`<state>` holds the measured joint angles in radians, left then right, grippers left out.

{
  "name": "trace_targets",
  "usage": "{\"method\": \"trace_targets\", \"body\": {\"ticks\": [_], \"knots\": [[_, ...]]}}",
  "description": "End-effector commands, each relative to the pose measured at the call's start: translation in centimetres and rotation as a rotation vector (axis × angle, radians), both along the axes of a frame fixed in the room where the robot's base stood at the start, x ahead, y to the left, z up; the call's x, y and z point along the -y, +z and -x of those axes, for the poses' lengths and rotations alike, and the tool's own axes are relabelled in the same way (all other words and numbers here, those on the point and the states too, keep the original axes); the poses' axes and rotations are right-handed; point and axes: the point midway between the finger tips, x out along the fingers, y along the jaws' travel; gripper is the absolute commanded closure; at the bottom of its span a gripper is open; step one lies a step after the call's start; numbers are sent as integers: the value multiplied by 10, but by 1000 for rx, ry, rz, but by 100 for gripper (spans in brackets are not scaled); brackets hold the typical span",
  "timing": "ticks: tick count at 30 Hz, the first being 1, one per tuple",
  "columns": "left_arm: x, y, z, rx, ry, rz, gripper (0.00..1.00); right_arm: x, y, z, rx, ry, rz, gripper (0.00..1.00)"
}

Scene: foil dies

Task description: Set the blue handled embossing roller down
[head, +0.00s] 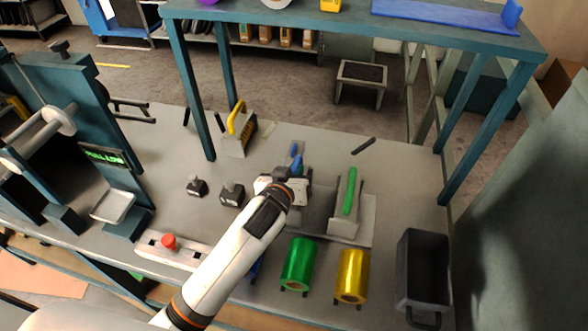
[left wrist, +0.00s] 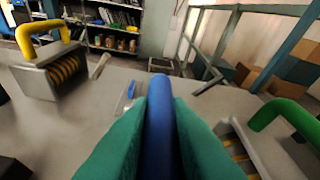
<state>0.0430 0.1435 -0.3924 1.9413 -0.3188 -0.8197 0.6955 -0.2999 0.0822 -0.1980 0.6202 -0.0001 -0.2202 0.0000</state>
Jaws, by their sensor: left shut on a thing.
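My left gripper (head: 291,180) is shut on the blue handle of the embossing roller (head: 297,160). In the left wrist view, the blue handle (left wrist: 158,125) lies between the two green fingers (left wrist: 159,104) and points away from the camera. The arm and fingers hide most of the roller's body, and I cannot tell whether it touches the surface below. The green handled roller (head: 349,192) stands just to the right, and also shows in the left wrist view (left wrist: 287,113). The yellow handled roller (head: 237,130) stands behind and to the left. My right gripper is not in view.
Green (head: 298,264) and yellow (head: 352,275) foil rolls lie at the front of the bench. A dark bin (head: 423,268) stands at right. Two small dark blocks (head: 231,194) and a red button box (head: 172,246) are at left. A teal shelf (head: 350,22) spans the back.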

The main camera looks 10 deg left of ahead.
Motion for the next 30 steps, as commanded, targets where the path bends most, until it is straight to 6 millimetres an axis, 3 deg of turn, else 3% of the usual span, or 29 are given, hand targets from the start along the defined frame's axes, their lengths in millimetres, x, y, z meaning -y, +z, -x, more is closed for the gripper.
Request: {"method": "trace_targets", "body": {"ticks": [3,4,7,19,30], "knots": [[0,1,-1,9,-1,2,100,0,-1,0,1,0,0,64],[0,-2,0,0,0,0,79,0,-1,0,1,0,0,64],[0,-2,0,0,1,0,63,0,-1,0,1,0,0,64],[0,2,6,-1,0,0,62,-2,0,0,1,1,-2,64],[-6,29,74,-1,1,2,62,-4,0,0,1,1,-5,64]]}}
